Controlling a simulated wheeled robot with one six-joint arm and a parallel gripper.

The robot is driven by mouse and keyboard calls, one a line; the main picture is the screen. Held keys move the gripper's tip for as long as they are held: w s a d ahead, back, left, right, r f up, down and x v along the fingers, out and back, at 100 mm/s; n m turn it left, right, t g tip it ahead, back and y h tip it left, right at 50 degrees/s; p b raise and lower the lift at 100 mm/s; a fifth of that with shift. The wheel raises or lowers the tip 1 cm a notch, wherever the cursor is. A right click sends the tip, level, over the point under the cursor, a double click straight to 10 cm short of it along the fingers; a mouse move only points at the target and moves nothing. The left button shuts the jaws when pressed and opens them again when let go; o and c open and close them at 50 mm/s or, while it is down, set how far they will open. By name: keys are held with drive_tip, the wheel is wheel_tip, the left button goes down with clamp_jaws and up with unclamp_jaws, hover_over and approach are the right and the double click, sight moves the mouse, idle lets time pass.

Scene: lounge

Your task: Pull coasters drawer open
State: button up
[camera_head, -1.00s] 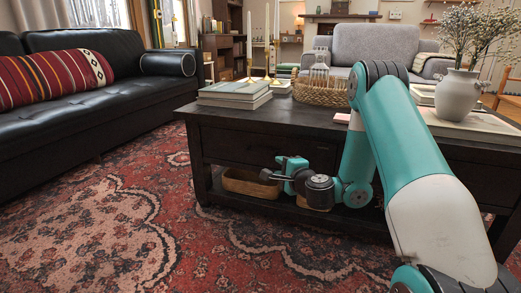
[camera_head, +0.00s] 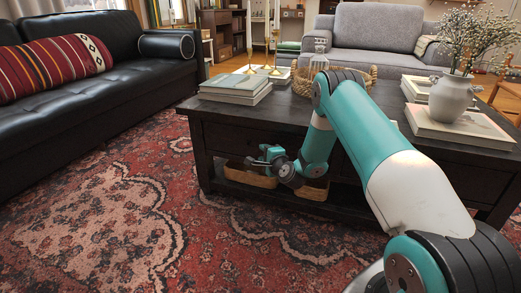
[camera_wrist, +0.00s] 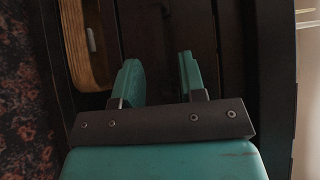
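The dark wooden coffee table (camera_head: 207,170) stands ahead, with a drawer front (camera_head: 235,138) in its left part below the top. Which drawer is for coasters cannot be told; no label is readable. The drawer looks shut. My gripper (camera_head: 262,160) is near the lower edge of that drawer front, in front of the lower shelf. In the wrist view my gripper (camera_wrist: 160,82) has its two teal fingers apart, with nothing visibly held between them. Dark wooden panels (camera_wrist: 150,35) lie beyond the fingers. A drawer handle is too dark to make out clearly.
Wicker baskets (camera_head: 249,178) sit on the lower shelf close to my gripper; one also shows in the wrist view (camera_wrist: 74,40). Books (camera_head: 235,97), a woven tray (camera_head: 301,84) and a vase (camera_head: 450,99) stand on the tabletop. Open rug (camera_head: 110,215) lies left and in front.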

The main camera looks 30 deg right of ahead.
drive_tip(key=shift+w+d+f+b, duration=0.15)
drive_tip(key=shift+w+b, duration=0.1)
drive_tip(key=shift+w, duration=0.6)
drive_tip(key=shift+w+d+f+b, duration=0.1)
drive_tip(key=shift+w+b, duration=0.1)
drive_tip(key=shift+w, duration=0.65)
drive_tip(key=shift+c, duration=0.5)
clamp_jaws()
